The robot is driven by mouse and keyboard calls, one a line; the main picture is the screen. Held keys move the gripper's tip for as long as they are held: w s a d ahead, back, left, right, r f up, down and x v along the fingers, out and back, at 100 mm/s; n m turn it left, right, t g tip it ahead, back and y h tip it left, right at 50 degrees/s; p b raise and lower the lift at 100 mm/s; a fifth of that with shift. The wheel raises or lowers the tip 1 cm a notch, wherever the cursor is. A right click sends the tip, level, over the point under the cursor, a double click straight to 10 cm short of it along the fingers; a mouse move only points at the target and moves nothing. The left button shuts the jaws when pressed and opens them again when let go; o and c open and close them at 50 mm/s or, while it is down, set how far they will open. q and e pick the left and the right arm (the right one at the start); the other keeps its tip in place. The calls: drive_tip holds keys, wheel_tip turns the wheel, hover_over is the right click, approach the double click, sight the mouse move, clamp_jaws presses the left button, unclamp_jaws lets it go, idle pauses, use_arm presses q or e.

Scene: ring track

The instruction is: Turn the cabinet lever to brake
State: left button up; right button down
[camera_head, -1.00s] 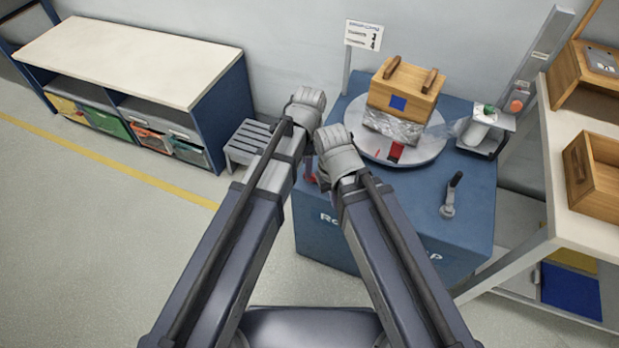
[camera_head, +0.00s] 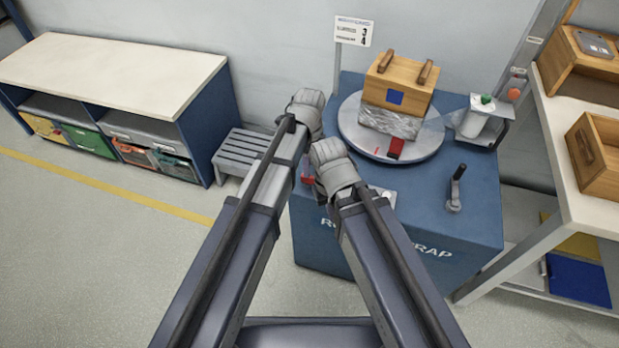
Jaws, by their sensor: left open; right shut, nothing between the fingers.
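The lever (camera_head: 457,186) has a black grip on a grey base. It stands nearly upright on the right part of the blue cabinet's top (camera_head: 420,215). My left gripper (camera_head: 306,108) is at the cabinet's left edge, in front of the wall; it is open, with its fingers mostly hidden. My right gripper (camera_head: 331,160) is lower, over the cabinet's left part; it is shut and empty. Both are well left of the lever and apart from it. The lever's position markings cannot be read.
A grey turntable (camera_head: 432,143) on the cabinet carries a wooden box (camera_head: 402,82) with film around its lower part. A white roll (camera_head: 476,122) stands at right. A grey slatted stand (camera_head: 238,152) is left of the cabinet. A shelf table (camera_head: 590,205) is close at right.

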sight(314, 181)
use_arm(q)
wheel_tip(314, 181, down, 5)
drive_tip(key=b, duration=0.4)
drive_tip(key=shift+f, duration=0.1)
drive_tip(key=shift+c, duration=0.2)
clamp_jaws()
